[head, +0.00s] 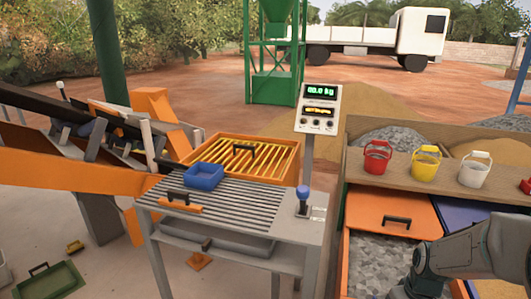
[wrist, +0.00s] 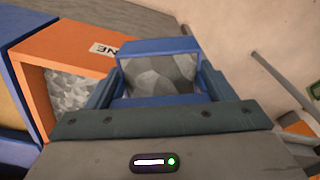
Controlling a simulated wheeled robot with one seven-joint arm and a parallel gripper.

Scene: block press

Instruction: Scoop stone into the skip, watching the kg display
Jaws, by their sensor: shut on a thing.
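In the wrist view my gripper (wrist: 160,92) is shut on a blue scoop (wrist: 155,46). Grey stone (wrist: 160,75) shows inside the scoop; how full it is I cannot tell. Left of it is an orange bin (wrist: 85,50) with grey stone inside and a label ending in "NE". In the head view this orange bin (head: 346,270) stands open at the lower right, with stone (head: 385,262) in it. A blue skip (head: 204,176) sits on the slatted table; its inside looks empty. The kg display (head: 321,92) appears to read 00.0. My gripper is out of the head view.
A blue-knobbed lever (head: 303,196) is on the table's right end. An orange slatted tray (head: 262,153) lies behind. The display post stands between table and bins.

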